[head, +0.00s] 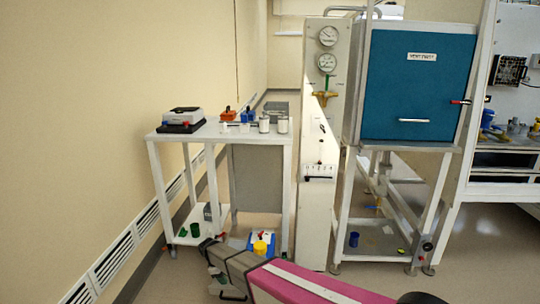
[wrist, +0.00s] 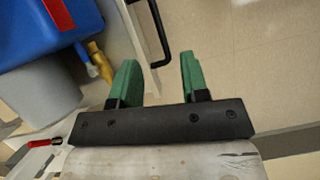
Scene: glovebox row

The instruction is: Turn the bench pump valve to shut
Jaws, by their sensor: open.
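A blue unit (head: 262,240) with a red part and a yellow part on top stands low at the bench's right end, partly behind my arm; I take it for the bench pump. In the wrist view a blue body (wrist: 40,35) with a red strip, a grey cylinder (wrist: 38,100) and a brass fitting (wrist: 97,62) show at upper left. A small red lever (wrist: 44,142) lies at lower left; I cannot tell whether it is the pump valve or how it is set. My gripper (wrist: 160,75) is open, its green fingers empty and apart from these things.
The white bench (head: 222,135) carries a balance, orange and blue items and white containers. A gauge panel (head: 326,120) with a brass handle stands right of it, then the teal glovebox (head: 418,85). A black handle (wrist: 160,40) is near my fingers. Floor (wrist: 260,70) is clear at right.

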